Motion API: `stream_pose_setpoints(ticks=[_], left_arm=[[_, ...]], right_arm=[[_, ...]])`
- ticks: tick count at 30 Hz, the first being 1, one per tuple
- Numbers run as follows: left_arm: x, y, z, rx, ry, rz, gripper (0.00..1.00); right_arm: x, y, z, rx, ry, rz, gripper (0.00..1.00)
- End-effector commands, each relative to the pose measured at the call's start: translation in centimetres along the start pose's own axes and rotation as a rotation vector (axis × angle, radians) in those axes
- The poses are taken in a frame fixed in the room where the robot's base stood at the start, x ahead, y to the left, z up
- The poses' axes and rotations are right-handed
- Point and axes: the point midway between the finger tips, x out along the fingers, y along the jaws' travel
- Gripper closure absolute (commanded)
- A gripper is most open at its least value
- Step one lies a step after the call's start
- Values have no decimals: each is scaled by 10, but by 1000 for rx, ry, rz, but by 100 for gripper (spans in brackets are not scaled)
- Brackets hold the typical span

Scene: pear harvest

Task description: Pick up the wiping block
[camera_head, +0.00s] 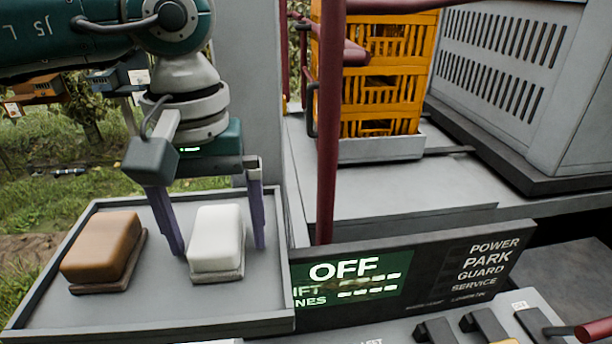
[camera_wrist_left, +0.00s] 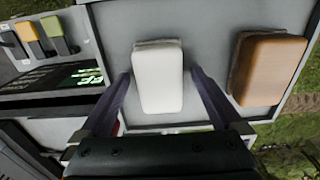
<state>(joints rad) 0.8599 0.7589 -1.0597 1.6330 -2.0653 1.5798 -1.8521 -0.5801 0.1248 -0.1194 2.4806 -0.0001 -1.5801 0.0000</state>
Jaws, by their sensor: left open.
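Two blocks lie in a grey tray (camera_head: 165,319) in the head view. One is a white block (camera_head: 217,237) on a thin greyish base; the other is a brown block (camera_head: 101,247) on a darker base, to its left. The pictures do not show which is called the wiping block. My left gripper (camera_head: 218,250) is open, its purple fingers pointing down on either side of the white block. In the left wrist view the white block (camera_wrist_left: 158,78) sits between the two fingers, with gaps visible, and the brown block (camera_wrist_left: 268,70) is to the right.
A panel (camera_head: 410,275) reading OFF stands right of the tray, with switches (camera_head: 485,325) below it. A dark red post (camera_head: 329,130) rises behind the panel. Orange crates (camera_head: 385,75) are stacked behind, beside a grey vented housing (camera_head: 510,70).

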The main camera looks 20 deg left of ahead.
Motion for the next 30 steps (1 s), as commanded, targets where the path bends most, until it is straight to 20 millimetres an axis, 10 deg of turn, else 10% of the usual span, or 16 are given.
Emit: stream_pose_setpoints(ticks=[24,30], left_arm=[[-1,0,0,-1,0,1,88],[-1,0,0,-1,0,1,89]], right_arm=[[0,-2,0,6,0,-6,50],[0,-2,0,5,0,-6,50]])
